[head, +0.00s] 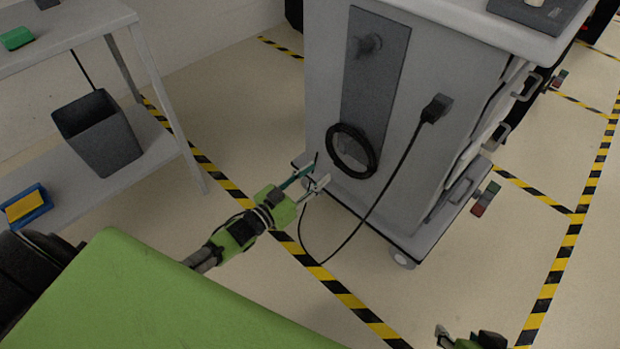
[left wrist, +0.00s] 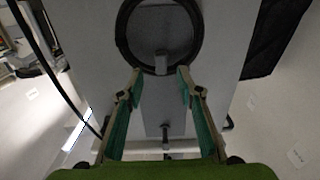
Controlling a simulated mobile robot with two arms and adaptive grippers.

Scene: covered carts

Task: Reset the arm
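My left gripper (head: 314,170) is in front of the grey cart (head: 405,160), near the lower part of its side panel. Its fingers are apart with nothing between them, and the left wrist view also shows the open gripper (left wrist: 158,75). A black coiled ring (head: 352,151) hangs on the panel just beyond the fingertips; the coiled ring (left wrist: 160,68) is ahead of and above them in the left wrist view. My right gripper (head: 472,341) shows only in part at the bottom edge, so its fingers cannot be judged.
A black plug (head: 437,108) sits on the cart's side, and its cable (head: 385,190) loops down near the floor by my left gripper. A shelf (head: 105,170) with a grey bin (head: 98,135) and a blue-yellow box (head: 27,206) stands at left. Striped tape marks the open floor.

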